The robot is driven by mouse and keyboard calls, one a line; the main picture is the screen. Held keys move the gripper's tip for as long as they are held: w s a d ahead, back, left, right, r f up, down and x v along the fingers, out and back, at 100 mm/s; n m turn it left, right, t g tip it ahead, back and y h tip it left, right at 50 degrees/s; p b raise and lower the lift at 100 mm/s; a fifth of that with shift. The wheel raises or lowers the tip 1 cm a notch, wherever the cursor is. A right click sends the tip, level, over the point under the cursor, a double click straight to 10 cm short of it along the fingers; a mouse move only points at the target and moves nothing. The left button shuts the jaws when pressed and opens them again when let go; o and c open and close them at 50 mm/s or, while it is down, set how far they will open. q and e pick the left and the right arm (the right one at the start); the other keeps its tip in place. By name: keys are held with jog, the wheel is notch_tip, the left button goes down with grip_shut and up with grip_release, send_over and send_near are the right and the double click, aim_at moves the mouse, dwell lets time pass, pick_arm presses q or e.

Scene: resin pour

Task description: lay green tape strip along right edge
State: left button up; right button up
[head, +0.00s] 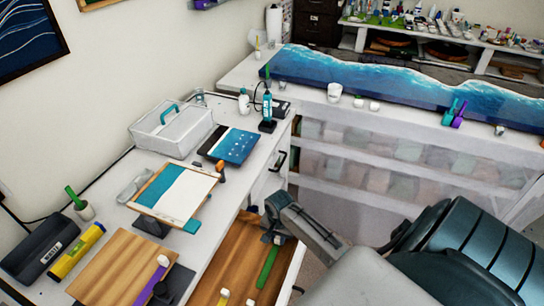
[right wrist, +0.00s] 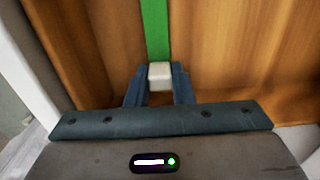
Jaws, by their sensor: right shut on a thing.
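The green tape strip (head: 267,268) lies or hangs over the wooden floor of an open drawer (head: 232,255), with a white block at its end. My right gripper (head: 277,238) is shut on that white block (right wrist: 160,76), with a blue finger on each side. The green strip (right wrist: 157,28) runs away from the block in the right wrist view. I cannot tell whether it touches the wood. On the bench, a wooden board (head: 115,270) has a purple strip (head: 150,284) with a white end block along its right side. My left gripper is not in view.
More white blocks (head: 224,293) show in the drawer's near part.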

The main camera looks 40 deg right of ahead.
jog(key=shift+r+p, duration=0.5)
jog(key=shift+r, duration=0.35)
jog(key=shift+r, duration=2.9)
